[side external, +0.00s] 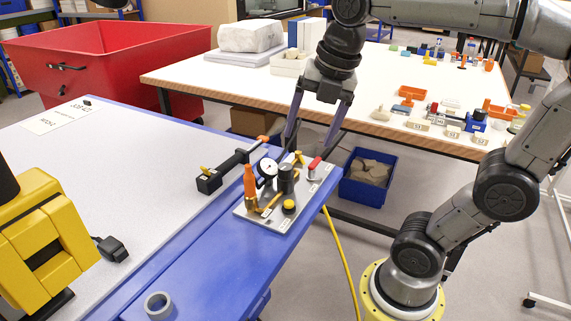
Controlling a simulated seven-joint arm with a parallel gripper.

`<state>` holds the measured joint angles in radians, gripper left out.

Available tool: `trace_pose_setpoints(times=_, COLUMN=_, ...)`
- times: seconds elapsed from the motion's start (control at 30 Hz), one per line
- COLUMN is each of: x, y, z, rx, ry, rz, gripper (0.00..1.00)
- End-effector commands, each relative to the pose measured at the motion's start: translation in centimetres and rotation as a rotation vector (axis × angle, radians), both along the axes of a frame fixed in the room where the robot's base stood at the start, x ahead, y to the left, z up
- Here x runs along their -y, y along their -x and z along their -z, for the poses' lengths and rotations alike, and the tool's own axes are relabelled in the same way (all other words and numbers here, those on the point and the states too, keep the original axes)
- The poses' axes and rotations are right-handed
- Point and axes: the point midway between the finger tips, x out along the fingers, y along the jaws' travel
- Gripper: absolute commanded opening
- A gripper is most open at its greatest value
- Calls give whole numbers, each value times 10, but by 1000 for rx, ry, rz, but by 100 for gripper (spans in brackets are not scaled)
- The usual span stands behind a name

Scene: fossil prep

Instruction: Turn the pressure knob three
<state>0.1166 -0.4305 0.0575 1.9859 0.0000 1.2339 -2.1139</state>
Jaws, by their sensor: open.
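A light metal control plate (246,213) lies on the blue bench edge, with several fittings on it. A round white-faced gauge (267,168) stands near its far left. Next to the gauge is a black cylindrical knob (286,180). A low black piece with a yellow top (289,205) sits nearer the front. Labels on the plate are too small to read, so I cannot tell which is the pressure knob. My gripper (309,150) is open, pointing down with its fingers apart above the far side of the plate. Contact with the fittings cannot be told.
An orange-topped bottle-shaped fitting (250,182) and a red-handled valve (314,166) stand on the plate, close to the knob. A black clamp-like tool (224,172) lies to the left. A grey ring (158,305) is at the front. The pale bench top (110,165) is mostly clear.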

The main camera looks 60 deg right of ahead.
Motion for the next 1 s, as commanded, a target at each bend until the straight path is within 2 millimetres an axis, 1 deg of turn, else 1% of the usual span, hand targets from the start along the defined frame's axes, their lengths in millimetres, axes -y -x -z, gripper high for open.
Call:
trace_pose_setpoints(times=0.03, x=7, y=-13, z=-3, rx=-29, ry=28, rz=-88, gripper=80)
trace_pose_setpoints(times=0.13, x=22, y=-35, z=-7, rx=-86, ry=78, rz=-279, gripper=80)
trace_pose_setpoints(times=0.2, x=36, y=-55, z=-6, rx=-133, ry=100, rz=-406, gripper=80)
trace_pose_setpoints(times=0.27, x=51, y=-72, z=-3, rx=-172, ry=109, rz=-498, gripper=80)
trace_pose_setpoints(times=0.33, x=68, y=-90, z=4, rx=-210, ry=102, rz=-550, gripper=80)
trace_pose_setpoints(times=0.43, x=90, y=-107, z=18, rx=-248, ry=77, rz=-526, gripper=80)
trace_pose_setpoints(times=0.5, x=100, y=-114, z=27, rx=-266, ry=61, rz=-504, gripper=80)
trace_pose_setpoints(times=0.6, x=109, y=-115, z=40, rx=-293, ry=40, rz=-485, gripper=80)
trace_pose_setpoints(times=0.67, x=112, y=-114, z=45, rx=-300, ry=33, rz=-477, gripper=80)
trace_pose_setpoints(times=0.77, x=113, y=-113, z=51, rx=-298, ry=35, rz=-474, gripper=80)
trace_pose_setpoints(times=0.87, x=112, y=-113, z=65, rx=-300, ry=33, rz=-475, gripper=80)
trace_pose_setpoints(times=1.0, x=112, y=-112, z=92, rx=-300, ry=33, rz=-475, gripper=80)
